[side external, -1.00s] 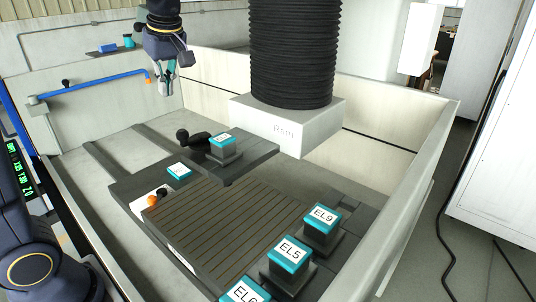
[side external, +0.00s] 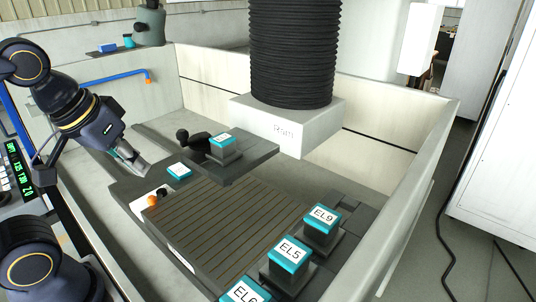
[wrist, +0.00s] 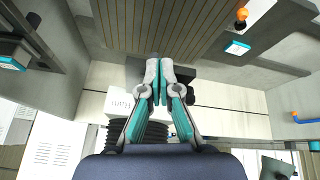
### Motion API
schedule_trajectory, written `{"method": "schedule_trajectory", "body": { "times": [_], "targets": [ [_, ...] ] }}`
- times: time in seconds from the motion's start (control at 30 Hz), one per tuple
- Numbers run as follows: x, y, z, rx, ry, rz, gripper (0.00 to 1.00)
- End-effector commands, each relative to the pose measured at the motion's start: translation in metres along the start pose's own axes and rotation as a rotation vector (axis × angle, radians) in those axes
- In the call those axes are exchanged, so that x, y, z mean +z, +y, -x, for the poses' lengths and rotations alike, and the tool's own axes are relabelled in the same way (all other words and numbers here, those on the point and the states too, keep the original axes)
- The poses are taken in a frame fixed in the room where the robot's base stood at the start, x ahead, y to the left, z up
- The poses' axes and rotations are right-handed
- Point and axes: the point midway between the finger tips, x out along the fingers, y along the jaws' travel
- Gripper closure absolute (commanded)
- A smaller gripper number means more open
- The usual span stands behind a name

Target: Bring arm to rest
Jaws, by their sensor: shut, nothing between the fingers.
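My gripper (side external: 138,166) hangs over the left part of the tank in the side view, tilted down to the right, apart from the blocks and the plate. In the wrist view its two fingers (wrist: 160,92) are together with nothing between them.
A grooved plate (side external: 225,215) lies in the light-walled tank (side external: 425,190). Teal-topped blocks marked EL9 (side external: 321,218), EL5 (side external: 289,253) and another (side external: 243,293) stand along its right side. A white ram head (side external: 290,125) under black bellows (side external: 291,50) hangs above. A blue pipe (side external: 115,76) runs along the back-left wall.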

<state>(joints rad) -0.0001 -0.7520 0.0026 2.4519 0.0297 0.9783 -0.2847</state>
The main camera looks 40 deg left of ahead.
Motion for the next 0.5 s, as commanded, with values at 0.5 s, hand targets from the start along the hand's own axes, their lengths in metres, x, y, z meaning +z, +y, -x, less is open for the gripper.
{"method": "schedule_trajectory", "body": {
  "times": [0.5],
  "targets": [
    [0.0027, 0.0062, -0.0131, 0.03, 0.026, -0.257, 1.0]
  ]
}}
